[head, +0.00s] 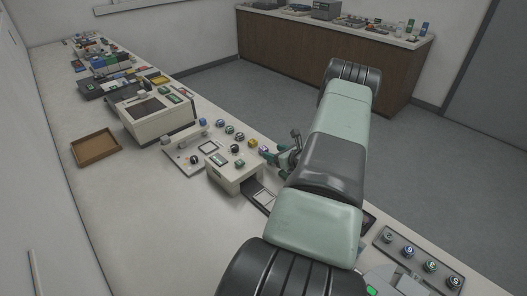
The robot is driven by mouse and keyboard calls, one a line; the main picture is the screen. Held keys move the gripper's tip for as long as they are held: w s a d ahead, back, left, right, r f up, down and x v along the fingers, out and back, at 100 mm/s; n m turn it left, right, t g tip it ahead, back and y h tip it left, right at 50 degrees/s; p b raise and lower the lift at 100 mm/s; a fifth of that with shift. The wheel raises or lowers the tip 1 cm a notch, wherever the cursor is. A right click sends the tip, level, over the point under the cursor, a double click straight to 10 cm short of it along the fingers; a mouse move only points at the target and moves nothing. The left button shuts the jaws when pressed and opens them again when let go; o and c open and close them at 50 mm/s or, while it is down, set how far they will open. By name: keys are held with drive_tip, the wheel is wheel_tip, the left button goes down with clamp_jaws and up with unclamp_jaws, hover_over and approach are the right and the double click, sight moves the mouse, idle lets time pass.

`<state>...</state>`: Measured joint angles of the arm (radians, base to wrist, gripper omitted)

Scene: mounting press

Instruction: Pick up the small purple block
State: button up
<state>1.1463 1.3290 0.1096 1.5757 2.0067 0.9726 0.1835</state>
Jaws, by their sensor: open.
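A small purple piece (263,149) sits at the near right end of a row of small coloured round pieces on the long bench. At this size I cannot make out its exact shape. My gripper (270,154) is low over the bench, with its green fingers right beside the purple piece. It is open. I cannot tell whether a finger touches the piece. My arm hides the bench to the right of the gripper.
A yellow-topped piece (252,143) stands close to the purple one. A white boxy device (236,170) and a beige machine (155,112) stand on the bench. A brown tray (96,147) lies at left. A rack of numbered round pieces (420,259) is at lower right.

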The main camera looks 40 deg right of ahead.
sight(264, 149)
drive_tip(key=shift+x, duration=2.8)
drive_tip(key=shift+r, duration=0.15)
drive_tip(key=c, duration=1.1)
